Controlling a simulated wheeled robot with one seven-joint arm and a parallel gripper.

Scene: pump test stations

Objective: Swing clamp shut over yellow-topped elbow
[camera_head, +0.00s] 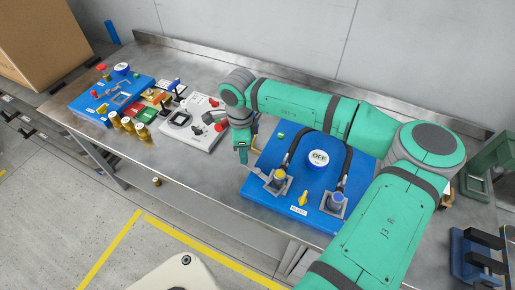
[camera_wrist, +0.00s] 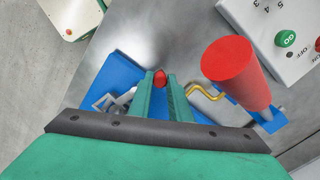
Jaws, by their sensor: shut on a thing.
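The yellow-topped elbow (camera_head: 280,174) stands at the left front of the blue pump station (camera_head: 265,207), on a square metal seat at a black hose's end. The metal clamp arm (camera_head: 262,175) reaches from beside this elbow toward my gripper (camera_head: 243,157), which is at the station's left edge. In the wrist view my gripper (camera_wrist: 160,88) is shut on a small red tip (camera_wrist: 160,77), apparently the clamp's handle. Metal clamp parts (camera_wrist: 118,101) show left of the fingers. Whether the clamp lies over the elbow I cannot tell; the yellow top is not visible in the wrist view.
A blue-topped elbow (camera_head: 336,199) and a yellow pointer (camera_head: 303,198) are on the same station, with an OFF button (camera_head: 318,158) behind. A white panel (camera_head: 192,122) and another blue station (camera_head: 98,100) stand left. A thick red cylinder (camera_wrist: 235,72) rises right of my fingers.

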